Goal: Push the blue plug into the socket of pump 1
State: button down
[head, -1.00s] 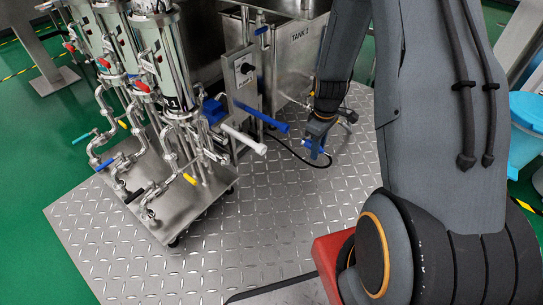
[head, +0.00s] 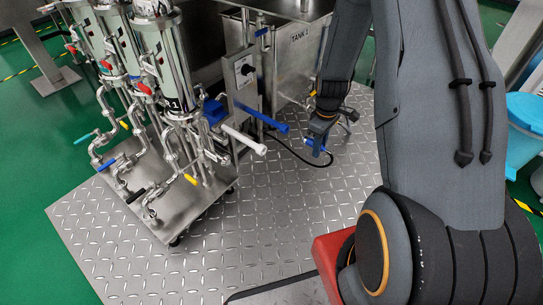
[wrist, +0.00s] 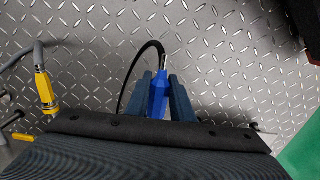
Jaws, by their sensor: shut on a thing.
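The blue plug (wrist: 157,95) is held between the two fingers of my gripper (wrist: 160,98). A black cable runs from its end and curves to the left in the wrist view. In the head view my gripper (head: 316,148) is low over the metal floor plate, right of the pump cart, with a bit of the blue plug (head: 318,153) showing. A blue box-like part (head: 213,110) sits on the pump cart; I cannot tell whether it bears the socket.
A yellow plug (wrist: 43,88) on a grey cable is at the left in the wrist view. The pump cart (head: 160,210) with pipes and valves stands at the left. A white handle (head: 244,140) and a blue handle (head: 262,118) stick out towards my gripper. The tank (head: 297,55) stands behind.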

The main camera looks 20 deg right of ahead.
aim_at(305, 139)
jog(key=shift+w, duration=0.1)
jog(key=shift+w+a, duration=0.9)
jog(key=shift+w, duration=0.25)
jog(key=shift+w+a, duration=0.85)
jog(key=shift+w, duration=0.3)
jog(key=shift+p, duration=0.9)
dwell(1.1)
jog(key=shift+w+a, duration=0.4)
jog(key=shift+w, duration=0.2)
dwell(0.3)
jog(key=c, duration=1.5)
grip_release()
jog(key=shift+o, duration=0.2)
jog(key=shift+s, duration=0.1)
